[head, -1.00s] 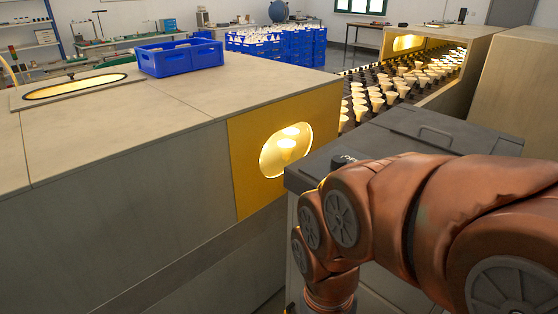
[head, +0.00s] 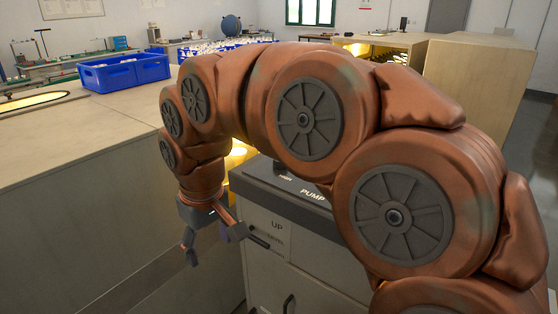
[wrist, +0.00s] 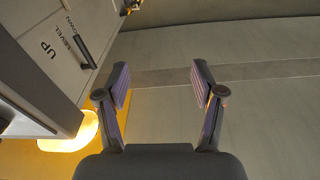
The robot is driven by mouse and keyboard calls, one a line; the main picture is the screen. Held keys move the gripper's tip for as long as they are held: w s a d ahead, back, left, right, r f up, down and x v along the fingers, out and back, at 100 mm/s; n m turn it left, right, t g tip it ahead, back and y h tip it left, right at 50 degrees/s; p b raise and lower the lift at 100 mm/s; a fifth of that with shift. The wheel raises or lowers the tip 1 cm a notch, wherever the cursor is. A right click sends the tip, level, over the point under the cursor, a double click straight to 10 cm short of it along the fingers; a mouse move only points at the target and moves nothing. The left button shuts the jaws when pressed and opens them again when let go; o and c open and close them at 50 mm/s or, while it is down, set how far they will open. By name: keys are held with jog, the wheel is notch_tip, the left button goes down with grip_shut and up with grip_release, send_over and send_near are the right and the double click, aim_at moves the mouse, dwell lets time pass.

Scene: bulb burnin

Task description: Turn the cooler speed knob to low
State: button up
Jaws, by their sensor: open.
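A grey control cabinet (head: 275,272) stands beside the wooden housing. Its dark top (head: 262,180) carries "HIGH" and "PUMP" lettering. A small dark part (head: 281,165) by "HIGH" is mostly hidden behind my arm; I cannot tell if it is a knob. No knob marked as cooler speed can be made out. A dark lever (head: 260,242) on the cabinet's front also shows in the wrist view (wrist: 83,48), beside "UP", "LEVEL" and "DOWN". My gripper (head: 215,245) hangs left of the cabinet front, open and empty. In the wrist view its fingers (wrist: 160,85) are spread, apart from the lever.
The wooden housing (head: 90,155) fills the left, with a blue crate (head: 125,72) on top. A glowing opening (wrist: 75,132) in its yellow end panel (wrist: 65,160) shows in the wrist view. A second wooden housing (head: 480,85) stands behind. A dark handle (head: 288,304) is low on the cabinet.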

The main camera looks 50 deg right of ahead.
jog(key=w+d+r+m+t, duration=0.1)
jog(key=w+d+r, duration=0.45)
jog(key=d, duration=0.25)
jog(key=w+d+r+m+t+h+b, duration=0.1)
jog(key=d+r+m, duration=0.1)
jog(key=d, duration=0.9)
jog(key=d+r+m+t+h+b, duration=0.1)
jog(key=d+r+m, duration=0.15)
jog(key=d, duration=0.75)
jog(key=shift+p+x, duration=0.5)
jog(key=shift+x, duration=3.8)
jog(key=shift+s, duration=0.15)
jog(key=c, duration=1.1)
jog(key=shift+c, duration=0.2)
